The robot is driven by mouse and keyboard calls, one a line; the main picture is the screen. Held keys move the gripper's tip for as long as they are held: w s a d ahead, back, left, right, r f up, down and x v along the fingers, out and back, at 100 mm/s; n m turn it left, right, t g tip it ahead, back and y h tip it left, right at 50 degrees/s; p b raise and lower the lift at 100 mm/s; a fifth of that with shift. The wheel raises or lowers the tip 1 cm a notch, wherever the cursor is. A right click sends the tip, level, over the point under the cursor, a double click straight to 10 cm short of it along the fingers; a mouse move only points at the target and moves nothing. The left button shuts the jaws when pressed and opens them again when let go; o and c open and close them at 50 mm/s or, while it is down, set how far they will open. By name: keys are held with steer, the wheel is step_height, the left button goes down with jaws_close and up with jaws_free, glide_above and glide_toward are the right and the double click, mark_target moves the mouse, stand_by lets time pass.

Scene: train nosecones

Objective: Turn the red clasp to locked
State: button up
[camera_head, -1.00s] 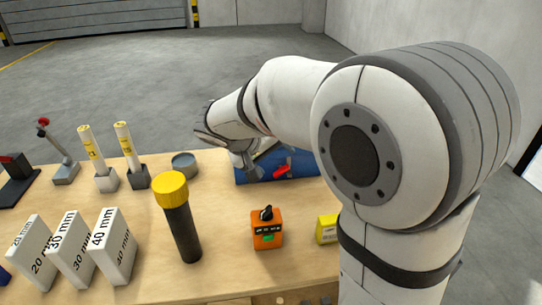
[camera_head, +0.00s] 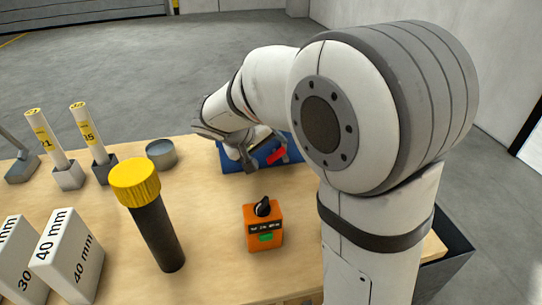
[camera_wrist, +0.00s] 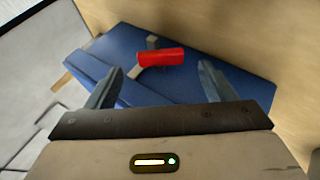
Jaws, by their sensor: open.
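The red clasp (camera_wrist: 160,57) is a short red handle on top of a blue box (camera_wrist: 190,90) in the wrist view. In the head view the clasp (camera_head: 277,155) shows just right of my gripper, on the blue box (camera_head: 232,166) near the table's back edge. My gripper (camera_wrist: 158,82) is open, its two grey fingers apart on either side below the clasp, with nothing between them. In the head view my gripper (camera_head: 265,166) is over the box, and my arm hides the box's right part.
An orange box with a black knob (camera_head: 263,225) and a yellow-capped black cylinder (camera_head: 150,215) stand in front. A round grey dish (camera_head: 161,153), white tubes in holders (camera_head: 90,135) and white labelled blocks (camera_head: 68,252) are to the left. Bare table lies between.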

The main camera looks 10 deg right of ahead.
mark_target(276, 155)
steer(key=shift+x, duration=2.3)
steer(key=shift+c, duration=0.2)
steer(key=c, duration=0.9)
steer(key=y, duration=0.1)
steer(key=y+p, duration=0.2)
steer(key=shift+d+r+m, duration=0.25)
steer(key=shift+r+m, duration=0.05)
steer(key=shift+c, duration=0.2)
steer(key=shift+f+y+p, duration=0.25)
steer(key=shift+y+p, duration=0.3)
steer(key=shift+y, duration=0.15)
steer(key=o, duration=1)
steer(key=shift+r, duration=0.15)
